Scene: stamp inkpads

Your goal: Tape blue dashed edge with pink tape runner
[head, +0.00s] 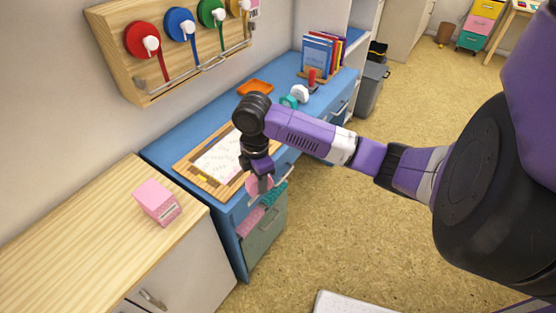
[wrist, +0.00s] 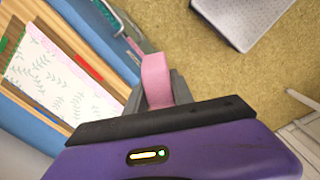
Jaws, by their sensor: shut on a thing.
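My gripper (head: 262,174) is shut on a pink tape runner (head: 258,186), held at the front edge of the blue desk, to the right of the paper. In the wrist view the pink tape runner (wrist: 156,79) stands upright between the dark fingers. A white sheet of paper (head: 218,158) lies on a wooden board (head: 186,168) on the desk. The wrist view shows the paper (wrist: 60,75) at the left, with green leaf drawings and a pink border. It is apart from the tape runner. I cannot make out the blue dashed edge. My arm hides part of the board.
A white roll-shaped item (head: 300,93), a teal one (head: 289,102), an orange tray (head: 255,86) and books (head: 320,55) stand farther back on the blue desk (head: 165,150). A pink box (head: 157,202) sits on the wooden counter (head: 80,235). A ribbon rack (head: 120,70) hangs above.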

